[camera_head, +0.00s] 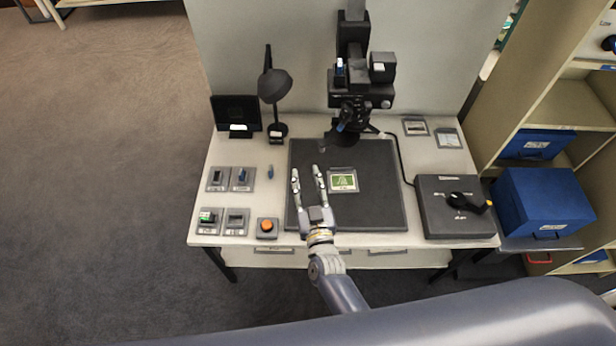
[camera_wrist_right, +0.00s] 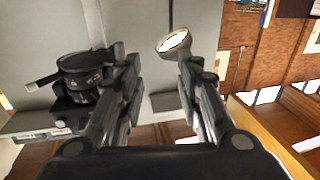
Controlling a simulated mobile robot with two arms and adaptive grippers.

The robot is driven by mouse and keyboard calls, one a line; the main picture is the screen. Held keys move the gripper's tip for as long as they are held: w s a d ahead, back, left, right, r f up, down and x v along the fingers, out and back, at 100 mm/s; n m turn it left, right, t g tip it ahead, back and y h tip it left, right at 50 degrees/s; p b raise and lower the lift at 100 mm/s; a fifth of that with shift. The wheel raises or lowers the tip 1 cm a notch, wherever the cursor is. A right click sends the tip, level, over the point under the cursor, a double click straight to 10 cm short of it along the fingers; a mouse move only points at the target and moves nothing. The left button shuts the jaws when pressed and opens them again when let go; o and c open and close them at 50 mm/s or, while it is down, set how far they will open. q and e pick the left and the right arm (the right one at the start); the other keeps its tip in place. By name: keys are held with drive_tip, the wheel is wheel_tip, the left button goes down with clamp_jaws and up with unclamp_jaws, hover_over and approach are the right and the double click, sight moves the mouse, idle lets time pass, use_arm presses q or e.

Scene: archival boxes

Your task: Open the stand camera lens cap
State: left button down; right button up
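The black stand camera (camera_head: 358,90) is mounted on a column at the back of the table, above the dark mat (camera_head: 375,205). Its dark round lens end also shows at the left in the right wrist view (camera_wrist_right: 82,70), with a thin tab sticking out to the left. I cannot clearly tell the lens cap apart from the lens. My right gripper (camera_head: 307,173) is open and empty over the mat, left of the green card and in front of the camera. In the right wrist view its fingers (camera_wrist_right: 160,78) are spread, apart from the lens. My left gripper is not in view.
A black desk lamp (camera_head: 275,88) stands left of the camera; its lit head shows in the right wrist view (camera_wrist_right: 174,42). A framed green card (camera_head: 343,181) lies on the mat. Small switches and an orange button (camera_head: 266,226) are left.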

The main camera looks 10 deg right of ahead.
drive_tip(key=a, duration=0.1)
drive_tip(key=s+a, duration=0.1)
drive_tip(key=shift+s+a+f+m, duration=0.15)
drive_tip(key=shift+s+a+m, duration=0.1)
drive_tip(key=shift+a+m, duration=0.05)
drive_tip(key=s+d, duration=0.2)
drive_tip(key=s, duration=0.5)
drive_tip(key=shift+d, duration=0.3)
